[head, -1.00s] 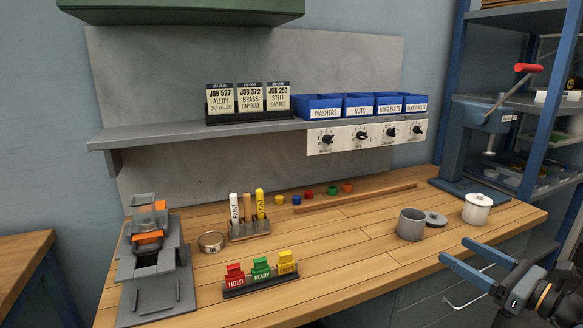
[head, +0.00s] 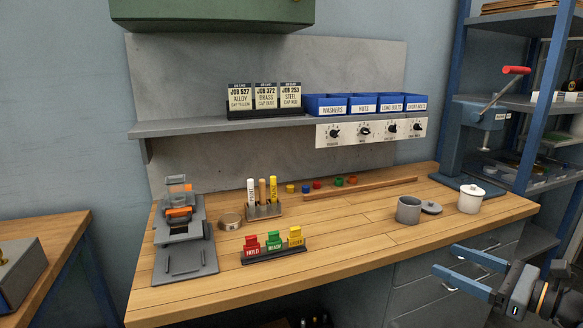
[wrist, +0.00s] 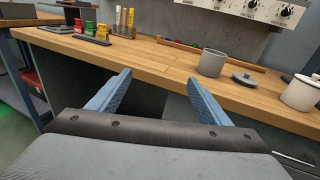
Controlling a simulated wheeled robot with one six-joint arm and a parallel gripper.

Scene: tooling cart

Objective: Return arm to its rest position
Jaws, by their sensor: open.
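My gripper (head: 468,272) is at the lower right of the head view, in front of the bench's front edge by the drawers. Its two blue fingers are spread apart with nothing between them. In the wrist view my gripper (wrist: 155,98) also shows open and empty, with the wooden bench (wrist: 150,62) beyond the fingers. The gripper touches nothing that I can see.
A grey cup (head: 409,210), a dark lid (head: 431,208) and a white lidded jar (head: 470,200) stand at the bench's right end. A blue press (head: 480,135) stands behind them. Drawers (head: 455,275) lie below. Red, green and yellow blocks (head: 273,243) sit at the front.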

